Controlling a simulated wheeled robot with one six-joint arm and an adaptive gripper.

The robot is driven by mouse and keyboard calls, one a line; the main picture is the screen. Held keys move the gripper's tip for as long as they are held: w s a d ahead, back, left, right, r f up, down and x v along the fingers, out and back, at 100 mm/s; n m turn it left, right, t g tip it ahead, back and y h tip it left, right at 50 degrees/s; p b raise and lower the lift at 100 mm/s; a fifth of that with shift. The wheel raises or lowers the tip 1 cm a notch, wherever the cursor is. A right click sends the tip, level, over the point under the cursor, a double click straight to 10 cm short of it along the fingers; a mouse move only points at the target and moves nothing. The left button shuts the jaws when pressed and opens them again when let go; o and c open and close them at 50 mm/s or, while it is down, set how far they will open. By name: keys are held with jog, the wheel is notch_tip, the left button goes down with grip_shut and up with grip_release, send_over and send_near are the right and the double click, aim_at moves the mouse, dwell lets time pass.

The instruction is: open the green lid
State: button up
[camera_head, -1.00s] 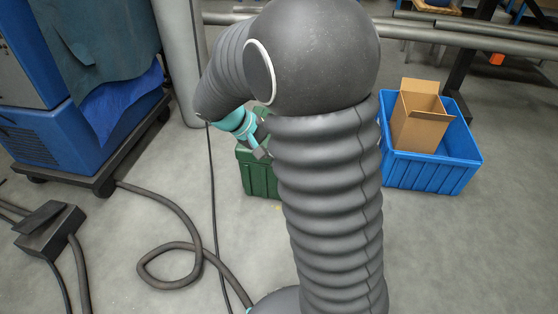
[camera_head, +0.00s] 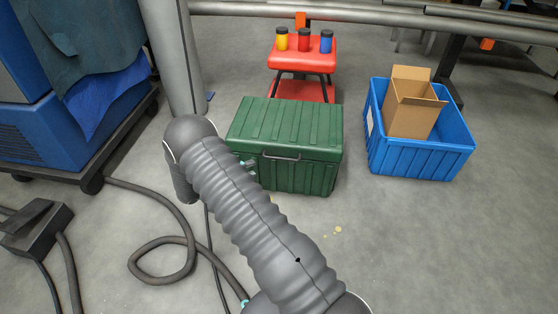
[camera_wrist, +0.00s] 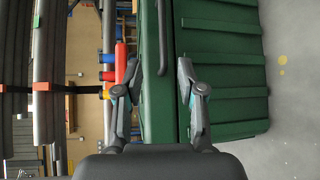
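The green box (camera_head: 300,178) stands on the floor with its ribbed green lid (camera_head: 290,122) down and closed. A grey bar handle (camera_head: 282,157) sits on the lid's front. In the wrist view, turned on its side, the lid's front shows as a narrow strip (camera_wrist: 152,112) with the handle (camera_wrist: 163,38) near the top. My gripper (camera_wrist: 155,78) is open and empty, its fingers on either side of that strip in the picture, with the handle beyond the fingertips. In the head view, my gripper (camera_head: 249,166) is mostly hidden by my arm, left of the handle; contact cannot be told.
A red stool (camera_head: 303,55) with yellow, red and blue jars stands behind the box. A blue crate (camera_head: 420,160) holding a cardboard box (camera_head: 412,105) is at right. A hose (camera_head: 160,272) lies looped on the floor at left. The floor front right is clear.

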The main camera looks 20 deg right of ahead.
aim_at(279, 158)
jog(key=x, duration=1.3)
jog(key=shift+w+d+f, duration=0.15)
jog(key=shift+d+f, duration=0.15)
grip_shut()
